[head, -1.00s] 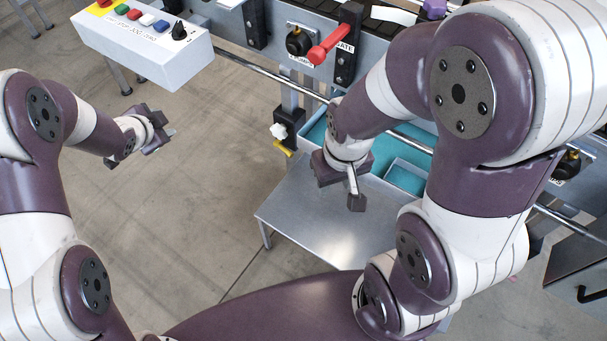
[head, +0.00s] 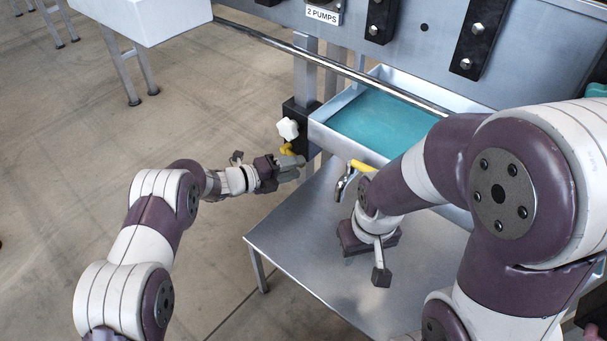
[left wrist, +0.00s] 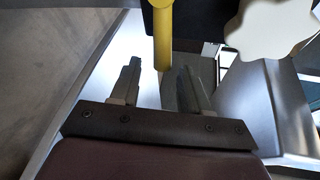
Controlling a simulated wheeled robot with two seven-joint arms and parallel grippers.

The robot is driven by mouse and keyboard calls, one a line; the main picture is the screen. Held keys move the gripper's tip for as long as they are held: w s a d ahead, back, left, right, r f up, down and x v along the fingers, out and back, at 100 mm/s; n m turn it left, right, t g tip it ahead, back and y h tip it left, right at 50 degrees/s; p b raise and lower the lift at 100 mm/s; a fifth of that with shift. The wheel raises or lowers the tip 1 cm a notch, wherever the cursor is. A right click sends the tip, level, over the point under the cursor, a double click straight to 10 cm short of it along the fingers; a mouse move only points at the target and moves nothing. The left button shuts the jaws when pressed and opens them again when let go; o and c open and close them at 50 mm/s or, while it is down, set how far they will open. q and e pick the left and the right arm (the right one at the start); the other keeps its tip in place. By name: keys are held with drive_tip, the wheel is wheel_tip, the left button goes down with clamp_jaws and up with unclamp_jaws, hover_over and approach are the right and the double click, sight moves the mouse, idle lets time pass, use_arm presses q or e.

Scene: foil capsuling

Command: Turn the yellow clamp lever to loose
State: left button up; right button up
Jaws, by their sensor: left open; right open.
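The yellow clamp lever (head: 287,148) sits on a black clamp block (head: 299,118) on a metal post, just below a white knob (head: 287,128). My left gripper (head: 290,166) is right at the lever in the head view and partly hides it. In the left wrist view the lever (left wrist: 163,35) hangs down from the top, its lower end between the two open fingers (left wrist: 161,85). I cannot tell whether either finger touches it. The white knob (left wrist: 270,28) is to its right. My right gripper (head: 370,256) is open and empty above the metal table.
A metal table (head: 310,235) lies below both grippers. A tray with a teal floor (head: 385,123) is behind it. A second yellow handle (head: 362,166) on a chrome fitting (head: 343,184) is beside my right wrist. A long rail (head: 330,67) crosses above.

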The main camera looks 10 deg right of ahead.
use_arm(q)
drive_tip(key=b+x, duration=0.1)
drive_tip(key=x, duration=0.2)
drive_tip(key=shift+d, duration=0.15)
use_arm(e)
drive_tip(key=shift+f, duration=0.85)
use_arm(q)
clamp_jaws()
